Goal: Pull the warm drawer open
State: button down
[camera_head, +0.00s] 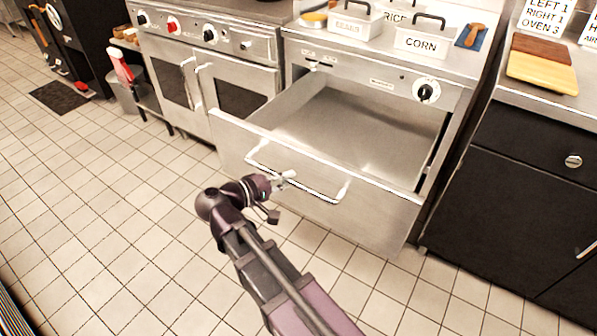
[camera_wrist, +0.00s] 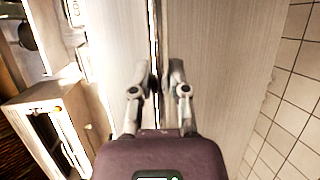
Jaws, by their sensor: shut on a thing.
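The warm drawer (camera_head: 235,135) is a wide stainless steel drawer pulled far out of its cabinet. Its inside (camera_head: 350,135) is bare and looks empty. A long bar handle (camera_head: 318,190) runs across its front. My gripper (camera_head: 287,178) is shut on the handle, left of its middle. In the wrist view, my gripper (camera_wrist: 158,80) has its two fingers closed around the handle bar (camera_wrist: 153,30), with the drawer's metal surface behind. The exact contact between the fingertips is small and hard to see.
A double-door oven (camera_head: 240,95) stands left of the drawer. Lidded containers, one marked CORN (camera_head: 421,42), sit on the counter above. A black cabinet (camera_head: 520,190) stands to the right, with a yellow block (camera_head: 540,72) on top. The tiled floor (camera_head: 110,190) in front is clear.

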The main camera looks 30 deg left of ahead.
jog(key=shift+s+d, duration=0.15)
jog(key=shift+s, duration=0.25)
jog(key=c, duration=0.6)
grip_release()
jog(key=shift+d, duration=0.1)
jog(key=shift+w, duration=0.1)
